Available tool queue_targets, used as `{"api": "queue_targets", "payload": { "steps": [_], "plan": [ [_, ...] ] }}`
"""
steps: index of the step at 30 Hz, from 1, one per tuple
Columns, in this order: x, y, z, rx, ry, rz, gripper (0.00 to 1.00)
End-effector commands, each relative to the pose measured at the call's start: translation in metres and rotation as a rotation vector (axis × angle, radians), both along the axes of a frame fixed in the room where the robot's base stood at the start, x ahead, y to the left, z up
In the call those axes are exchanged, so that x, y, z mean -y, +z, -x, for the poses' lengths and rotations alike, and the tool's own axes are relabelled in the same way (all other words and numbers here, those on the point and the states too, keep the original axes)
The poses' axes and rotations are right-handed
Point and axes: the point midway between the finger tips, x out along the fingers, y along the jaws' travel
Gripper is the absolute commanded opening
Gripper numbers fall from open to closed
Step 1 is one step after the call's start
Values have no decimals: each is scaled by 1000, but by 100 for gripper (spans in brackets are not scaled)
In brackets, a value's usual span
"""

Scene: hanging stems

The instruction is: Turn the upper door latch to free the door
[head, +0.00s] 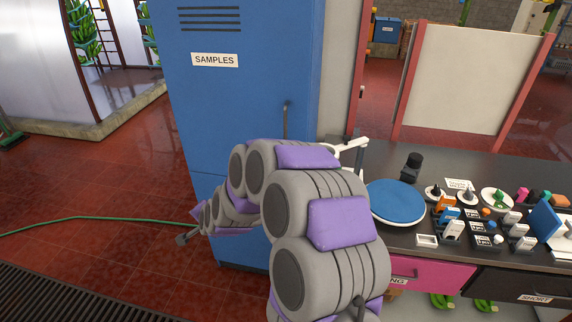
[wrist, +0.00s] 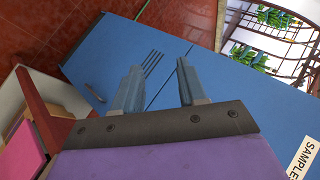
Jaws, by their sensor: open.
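The tall blue cabinet (head: 255,85) with a SAMPLES label stands at the centre left in the head view. Its upper door latch (head: 286,118) is a slim dark handle standing upright near the right edge, just above my arm. In the wrist view the cabinet front (wrist: 222,82) appears tilted, with a seam between two doors. I cannot make out the upper latch there; my gripper may cover it. My gripper (wrist: 158,68) is open and empty, its two fingers apart in front of the cabinet face. I cannot tell the distance. In the head view my arm hides part of the lower cabinet.
A lower handle (wrist: 95,92) shows in the wrist view. A dark bench (head: 385,155) with a blue round plate (head: 396,200) and several small items stands right of the cabinet. A green hose (head: 100,220) crosses the red floor at left, which is otherwise largely clear.

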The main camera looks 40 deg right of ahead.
Motion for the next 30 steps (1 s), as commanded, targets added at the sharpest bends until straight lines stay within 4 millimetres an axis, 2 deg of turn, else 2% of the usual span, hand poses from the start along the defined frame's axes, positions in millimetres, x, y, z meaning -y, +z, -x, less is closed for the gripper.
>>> {"api": "queue_targets", "payload": {
  "steps": [3, 8, 12, 15, 18, 22, 26, 30],
  "plan": [
    [27, -15, -29, 97, -189, -41, 42],
    [81, -35, -48, 257, -440, -71, 42],
    [141, -50, -45, 411, -644, -77, 42],
    [185, -59, -33, 525, -767, -64, 42],
    [220, -64, -18, 630, -853, -43, 42],
    [247, -66, 1, 733, -921, -12, 42],
    [253, -65, 11, 790, -944, 12, 42],
    [255, -63, 10, 810, -947, 23, 42]
  ]
}}
